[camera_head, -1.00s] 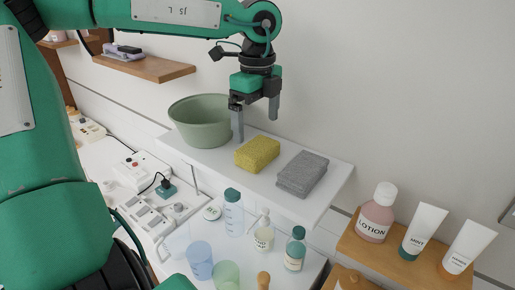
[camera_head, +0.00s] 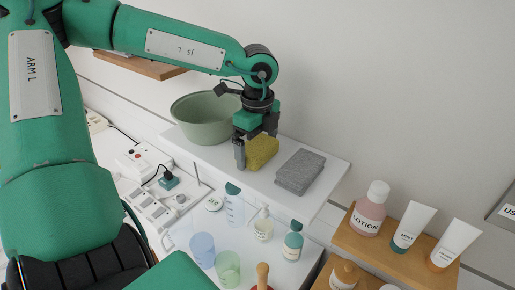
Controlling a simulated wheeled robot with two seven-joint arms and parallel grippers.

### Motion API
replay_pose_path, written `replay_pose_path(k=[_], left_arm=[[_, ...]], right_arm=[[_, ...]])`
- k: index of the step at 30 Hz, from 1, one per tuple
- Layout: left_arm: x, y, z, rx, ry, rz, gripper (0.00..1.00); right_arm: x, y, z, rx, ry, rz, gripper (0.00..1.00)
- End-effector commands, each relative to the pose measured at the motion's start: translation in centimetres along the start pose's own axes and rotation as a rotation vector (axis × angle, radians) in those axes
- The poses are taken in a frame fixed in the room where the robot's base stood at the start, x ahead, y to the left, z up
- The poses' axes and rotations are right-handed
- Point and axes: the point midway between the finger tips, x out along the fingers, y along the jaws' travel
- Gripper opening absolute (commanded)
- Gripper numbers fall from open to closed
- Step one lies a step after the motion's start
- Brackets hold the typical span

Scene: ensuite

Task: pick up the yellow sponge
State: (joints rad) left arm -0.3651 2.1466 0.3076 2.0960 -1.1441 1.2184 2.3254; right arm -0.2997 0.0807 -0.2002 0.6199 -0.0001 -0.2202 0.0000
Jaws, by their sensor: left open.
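The yellow sponge (camera_head: 262,152) lies on the white shelf (camera_head: 318,202), between a green bowl and a grey sponge. My left gripper (camera_head: 257,152) is open and lowered at the sponge. Its near finger stands at the sponge's left end, and the other finger shows at the sponge's far side. The gripper hides part of the sponge's left and upper side. I cannot tell whether the fingers touch it. My right gripper is not in view.
The grey sponge (camera_head: 300,171) lies just right of the yellow one. The green bowl (camera_head: 205,118) stands behind left, close to the gripper. Bottles and cups, including a blue cup (camera_head: 203,249), stand below the shelf. A lotion bottle (camera_head: 369,208) and tubes stand on a wooden shelf at right.

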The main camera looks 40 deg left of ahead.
Motion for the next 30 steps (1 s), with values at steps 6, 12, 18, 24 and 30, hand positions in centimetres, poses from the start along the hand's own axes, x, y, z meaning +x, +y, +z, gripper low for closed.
replay_pose_path(k=[6,12,18,24,30], left_arm=[[0.0,0.0,0.0,0.0,0.0,0.0,0.69],[0.0,0.0,0.0,0.0,0.0,0.0,0.69],[-0.3,-0.1,0.0,0.0,-0.001,-0.001,0.69],[-1.9,-0.1,0.0,-0.001,-0.002,-0.005,0.69],[-5.7,-0.1,0.0,-0.001,-0.003,-0.008,0.69]], right_arm=[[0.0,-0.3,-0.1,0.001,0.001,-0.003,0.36],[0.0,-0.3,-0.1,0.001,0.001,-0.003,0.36],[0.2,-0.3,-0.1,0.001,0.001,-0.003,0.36],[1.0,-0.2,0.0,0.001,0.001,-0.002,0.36],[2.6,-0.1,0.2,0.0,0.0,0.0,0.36]])
